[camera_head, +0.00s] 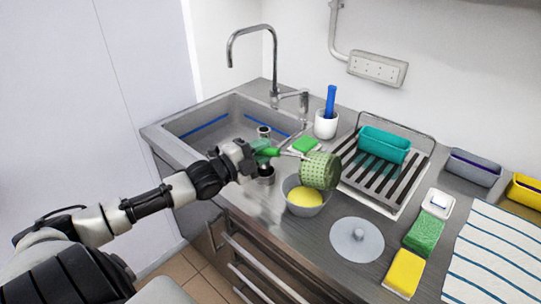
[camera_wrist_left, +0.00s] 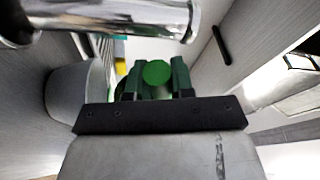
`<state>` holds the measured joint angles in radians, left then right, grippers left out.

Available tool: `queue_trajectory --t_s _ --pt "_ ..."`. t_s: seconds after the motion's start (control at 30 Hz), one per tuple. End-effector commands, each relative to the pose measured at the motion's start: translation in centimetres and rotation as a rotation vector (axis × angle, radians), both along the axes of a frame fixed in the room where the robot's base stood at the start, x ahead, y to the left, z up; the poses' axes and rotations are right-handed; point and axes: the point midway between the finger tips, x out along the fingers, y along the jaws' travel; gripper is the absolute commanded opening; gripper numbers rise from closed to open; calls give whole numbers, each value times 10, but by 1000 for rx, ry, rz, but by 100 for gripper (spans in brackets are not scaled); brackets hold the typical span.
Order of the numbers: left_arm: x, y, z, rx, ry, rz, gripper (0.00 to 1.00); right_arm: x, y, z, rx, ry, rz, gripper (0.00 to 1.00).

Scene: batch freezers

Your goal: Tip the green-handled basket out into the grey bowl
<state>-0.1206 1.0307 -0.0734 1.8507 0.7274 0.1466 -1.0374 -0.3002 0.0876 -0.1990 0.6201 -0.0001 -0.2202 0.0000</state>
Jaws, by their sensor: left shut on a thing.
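The green basket (camera_head: 320,171) hangs tilted over the grey bowl (camera_head: 300,205) in the head view. Its green handle (camera_head: 270,152) runs left into my left gripper (camera_head: 262,151), which is shut on it. In the left wrist view the round green handle end (camera_wrist_left: 157,73) sits between the two fingers of the left gripper (camera_wrist_left: 156,80). A yellow mass (camera_head: 305,197) lies in the bowl. The bowl's grey side also shows in the left wrist view (camera_wrist_left: 75,92). The inside of the basket is hidden. My right gripper is not in view.
A sink (camera_head: 215,128) with a tall tap (camera_head: 250,50) lies behind left. A rack (camera_head: 385,180) with a teal container (camera_head: 384,144) stands right. A grey lid (camera_head: 357,243), sponges (camera_head: 404,272) and a striped cloth (camera_head: 495,260) lie in front and right.

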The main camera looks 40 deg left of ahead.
Motion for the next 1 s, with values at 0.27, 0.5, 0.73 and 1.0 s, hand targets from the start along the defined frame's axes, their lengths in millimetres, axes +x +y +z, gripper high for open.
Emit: queue_trajectory --t_s 0.27,0.5,0.73,1.0 --pt "0 0 14 71 3 -7 0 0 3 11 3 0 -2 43" --pt "1 -11 41 266 15 -7 0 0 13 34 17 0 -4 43" --pt "2 -23 67 414 21 -6 0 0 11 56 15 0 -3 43" --pt "3 -39 94 585 31 -5 0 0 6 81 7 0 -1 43"
